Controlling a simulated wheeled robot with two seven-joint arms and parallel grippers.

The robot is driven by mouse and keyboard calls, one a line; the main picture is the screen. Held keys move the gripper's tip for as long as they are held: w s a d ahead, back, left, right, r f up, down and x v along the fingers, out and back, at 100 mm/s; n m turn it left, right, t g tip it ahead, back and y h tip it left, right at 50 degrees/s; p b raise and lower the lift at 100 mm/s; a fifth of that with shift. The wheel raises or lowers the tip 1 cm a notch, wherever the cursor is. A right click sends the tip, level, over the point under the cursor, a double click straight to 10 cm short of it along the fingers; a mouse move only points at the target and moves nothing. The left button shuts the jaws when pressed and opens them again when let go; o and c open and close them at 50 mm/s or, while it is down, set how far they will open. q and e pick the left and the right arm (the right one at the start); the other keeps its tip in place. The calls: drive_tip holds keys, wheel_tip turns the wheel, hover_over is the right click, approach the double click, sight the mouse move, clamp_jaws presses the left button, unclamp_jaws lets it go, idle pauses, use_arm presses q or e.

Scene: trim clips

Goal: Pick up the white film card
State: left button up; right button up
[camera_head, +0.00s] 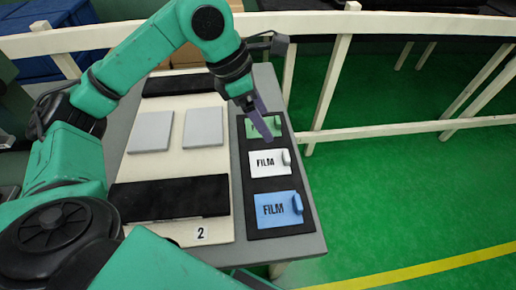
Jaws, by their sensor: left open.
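The white film card (268,164) lies in the middle of a black tray (279,223) on the right side of the table, with "FILM" printed on it and a small tab at its right edge. A green card (256,128) lies behind it and a blue film card (277,210) in front of it. My left gripper (267,135) points down over the green card, just behind the white card, open and apart from the white card as far as I can tell. It partly hides the green card. My right gripper is not in view.
A cream board (205,233) marked 2 bears two grey pads (203,127) and black strips (168,199) on the grey table (265,252). A white rail (420,129) runs behind and to the right. Green floor is clear at right.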

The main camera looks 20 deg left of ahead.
use_arm(q)
drive_tip(key=p, duration=0.1)
hover_over(286, 155)
drive_tip(key=s+a, duration=0.2)
drive_tip(key=f, duration=0.5)
drive_tip(key=shift+w+d+f, duration=0.15)
drive_tip(key=shift+w+f, duration=0.05)
drive_tip(key=shift+f, duration=0.15)
drive_tip(key=p+x, duration=0.1)
drive_tip(key=x, duration=0.3)
drive_tip(key=p+x, duration=0.1)
drive_tip(key=x, duration=0.1)
drive_tip(key=shift+a+f+p, duration=0.25)
drive_tip(key=shift+a+p, duration=0.1)
drive_tip(key=shift+w+f, duration=0.1)
drive_tip(key=shift+f, duration=0.1)
drive_tip(key=c, duration=1.3)
clamp_jaws()
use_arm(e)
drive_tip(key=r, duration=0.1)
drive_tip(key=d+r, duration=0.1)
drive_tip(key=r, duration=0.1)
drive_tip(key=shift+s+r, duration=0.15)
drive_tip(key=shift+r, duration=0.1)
